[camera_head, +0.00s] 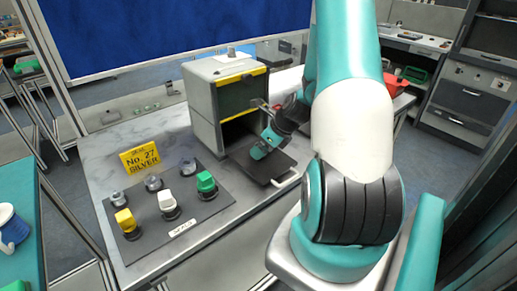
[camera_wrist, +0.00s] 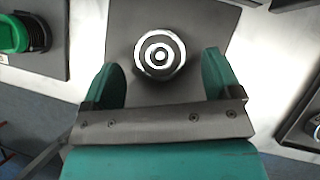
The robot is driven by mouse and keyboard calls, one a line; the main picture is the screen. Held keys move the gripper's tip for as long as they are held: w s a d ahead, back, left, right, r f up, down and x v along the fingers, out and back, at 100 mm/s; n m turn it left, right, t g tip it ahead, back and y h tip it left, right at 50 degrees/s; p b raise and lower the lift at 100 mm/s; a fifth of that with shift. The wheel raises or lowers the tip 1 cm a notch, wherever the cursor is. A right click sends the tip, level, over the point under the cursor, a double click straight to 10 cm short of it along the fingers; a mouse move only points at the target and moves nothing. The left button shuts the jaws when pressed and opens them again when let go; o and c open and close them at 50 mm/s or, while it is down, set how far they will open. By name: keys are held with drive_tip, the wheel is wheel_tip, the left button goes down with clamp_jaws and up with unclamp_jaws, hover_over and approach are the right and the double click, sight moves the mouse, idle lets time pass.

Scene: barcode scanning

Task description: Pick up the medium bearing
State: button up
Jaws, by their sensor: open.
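A round metal bearing with bright concentric rings (camera_wrist: 159,54) shows in the wrist view on a dark square plate (camera_wrist: 205,25). I cannot tell its size class from this view. My gripper (camera_wrist: 161,75) is open, with one teal finger on each side of the lower part of the bearing in the picture. I cannot tell its height above the bearing, and no contact shows. In the head view my gripper (camera_head: 261,149) is over the black plate (camera_head: 280,177) in front of the grey cabinet. The bearing is not clearly visible there.
The grey cabinet (camera_head: 203,95) with yellow-edged openings stands behind the plate. A dark board (camera_head: 190,221) with yellow, white and green knobs and several metal pieces lies left, beside a yellow sign (camera_head: 140,159). A green-topped part (camera_wrist: 14,34) shows at the wrist view's left.

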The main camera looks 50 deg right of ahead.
drive_tip(key=shift+x, duration=0.8)
drive_tip(key=c, duration=1.1)
drive_tip(key=shift+r, duration=0.2)
drive_tip(key=shift+r, duration=0.55)
wheel_tip(320, 180, up, 2)
drive_tip(key=shift+b, duration=0.45)
drive_tip(key=s+d+b, duration=0.2)
drive_tip(key=s+b, duration=0.2)
drive_tip(key=s, duration=1.4)
drive_tip(key=shift+d, duration=0.35)
